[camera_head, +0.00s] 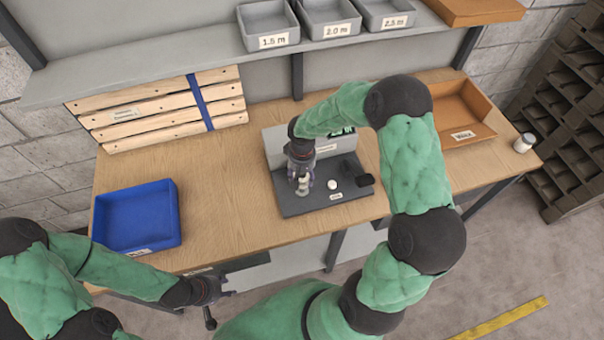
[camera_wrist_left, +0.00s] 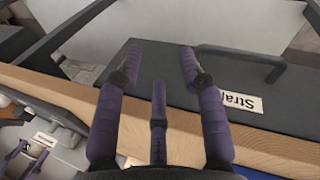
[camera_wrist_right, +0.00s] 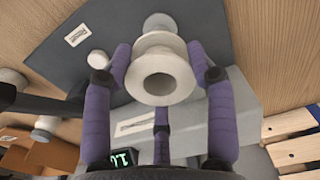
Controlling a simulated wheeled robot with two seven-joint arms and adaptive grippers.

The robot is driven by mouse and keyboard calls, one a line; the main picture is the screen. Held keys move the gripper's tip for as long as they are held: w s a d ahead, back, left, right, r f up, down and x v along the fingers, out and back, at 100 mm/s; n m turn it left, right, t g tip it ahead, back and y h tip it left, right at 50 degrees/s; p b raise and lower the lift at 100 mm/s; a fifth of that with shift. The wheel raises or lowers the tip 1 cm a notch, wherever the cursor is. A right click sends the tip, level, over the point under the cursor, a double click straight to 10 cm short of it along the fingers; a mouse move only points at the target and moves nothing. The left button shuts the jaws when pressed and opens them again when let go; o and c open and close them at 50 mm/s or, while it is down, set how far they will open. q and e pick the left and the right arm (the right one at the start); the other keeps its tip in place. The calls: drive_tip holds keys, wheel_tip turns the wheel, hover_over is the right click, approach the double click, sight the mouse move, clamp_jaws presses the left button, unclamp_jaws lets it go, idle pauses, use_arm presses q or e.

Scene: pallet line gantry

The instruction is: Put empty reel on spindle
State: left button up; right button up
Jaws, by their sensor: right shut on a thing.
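The white reel (camera_wrist_right: 158,72) is between the fingers of my right gripper (camera_wrist_right: 160,75), its round hole facing the wrist camera. In the head view, my right gripper (camera_head: 303,178) is shut on this reel (camera_head: 303,187) above the left part of the grey machine's dark base plate (camera_head: 310,206). I cannot tell whether the reel touches the plate, and no bare spindle is clearly visible. My left gripper (camera_head: 222,286) is open and empty at the table's front edge. The left wrist view shows its parted fingers (camera_wrist_left: 150,80) over a dark surface with a label.
A white knob (camera_head: 334,183) and a dark block (camera_head: 366,180) are right of the reel. A blue bin (camera_head: 137,250), strapped wooden slats (camera_head: 160,108) and an orange-brown tray (camera_head: 485,128) stand on the table. A small white item (camera_head: 523,143) sits at its right end. The table's left-middle is clear.

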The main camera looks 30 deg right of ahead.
drive_tip(key=shift+f+b, duration=0.6)
drive_tip(key=shift+f, duration=0.55)
drive_tip(key=shift+f+b, duration=1.8)
drive_tip(key=shift+f, duration=0.2)
drive_tip(key=o, duration=1.3)
wheel_tip(320, 180, up, 12)
